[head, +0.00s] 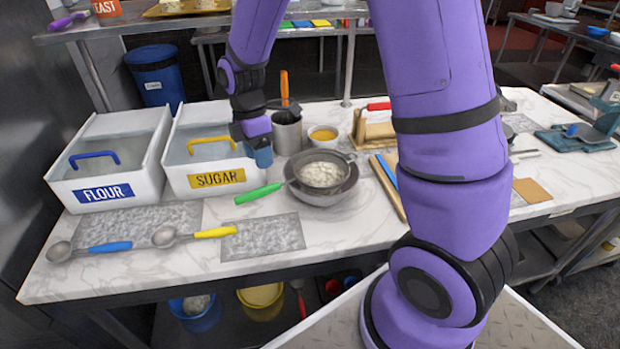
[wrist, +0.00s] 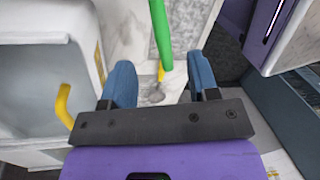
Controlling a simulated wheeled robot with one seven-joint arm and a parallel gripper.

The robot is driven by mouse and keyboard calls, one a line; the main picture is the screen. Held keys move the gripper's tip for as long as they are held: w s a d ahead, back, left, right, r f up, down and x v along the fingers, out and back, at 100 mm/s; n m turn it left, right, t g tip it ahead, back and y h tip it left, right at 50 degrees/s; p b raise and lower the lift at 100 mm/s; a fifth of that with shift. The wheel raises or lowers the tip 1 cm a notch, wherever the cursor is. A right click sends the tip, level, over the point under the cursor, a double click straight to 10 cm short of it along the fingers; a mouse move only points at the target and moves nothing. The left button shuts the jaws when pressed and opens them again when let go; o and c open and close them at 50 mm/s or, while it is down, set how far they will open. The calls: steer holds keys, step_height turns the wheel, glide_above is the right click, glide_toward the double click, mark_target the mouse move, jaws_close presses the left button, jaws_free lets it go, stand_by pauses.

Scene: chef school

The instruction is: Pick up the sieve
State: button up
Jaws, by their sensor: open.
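The sieve (head: 258,194) has a green handle and a dark round rim. It rests on a grey metal bowl (head: 322,198), with white flour-like powder in it. Its handle points left over the marble counter. My gripper (head: 262,157) is above and behind the handle, in front of the sugar bin's right side. In the wrist view, my gripper (wrist: 160,68) is open with its blue fingers spread and nothing between them. The green sieve handle (wrist: 162,35) shows ahead of the fingers, in line with the gap. The sieve's round part is outside the wrist view.
A sugar bin (head: 178,177) and a flour bin (head: 72,184) stand on the left. A metal canister (head: 288,137) with utensils and a small yellow-filled bowl (head: 323,133) stand behind the sieve. Blue-handled (head: 110,247) and yellow-handled (head: 215,232) scoops lie front left.

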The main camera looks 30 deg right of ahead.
mark_target(267, 190)
steer(key=f, duration=0.3)
steer(key=s+f, duration=0.1)
steer(key=f, duration=0.2)
steer(key=s+f, duration=0.1)
steer(key=f, duration=0.2)
steer(key=shift+d+f, duration=0.1)
steer(key=shift+f, duration=0.3)
jaws_close()
